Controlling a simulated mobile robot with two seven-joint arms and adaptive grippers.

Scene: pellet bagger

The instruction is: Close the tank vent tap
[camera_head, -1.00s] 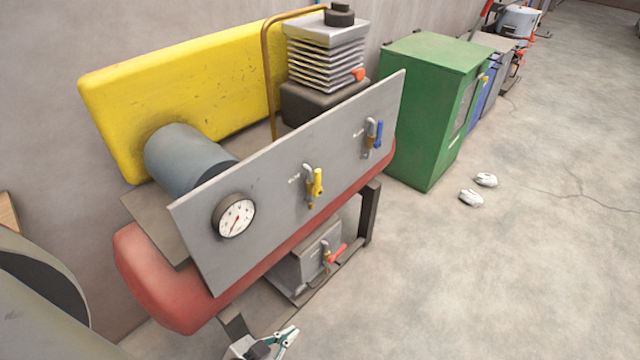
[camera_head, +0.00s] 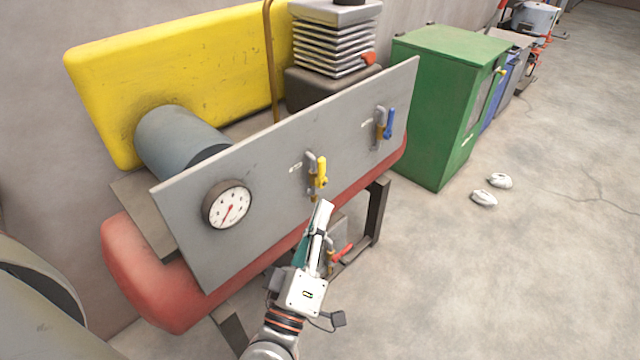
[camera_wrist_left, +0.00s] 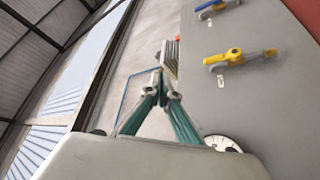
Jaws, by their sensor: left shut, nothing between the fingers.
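Three lever taps show, and their small labels are too small to read, so I cannot tell which is the tank vent tap. The yellow tap (camera_head: 321,172) is in the middle of the grey panel (camera_head: 262,165), its lever along its upright pipe. It also shows in the left wrist view (camera_wrist_left: 236,57). The blue tap (camera_head: 389,123) is at the panel's right end, its lever upright. The red tap (camera_head: 343,252) is low under the panel, lever slanting, partly hidden by my gripper. My left gripper (camera_head: 323,208) is shut and empty, just below the yellow tap and apparently apart from it.
A round gauge (camera_head: 227,205) sits at the panel's left. A red tank (camera_head: 150,285) lies behind and below the panel. A green cabinet (camera_head: 440,110) stands to the right. Two white shoe-like objects (camera_head: 484,198) lie on the otherwise open floor.

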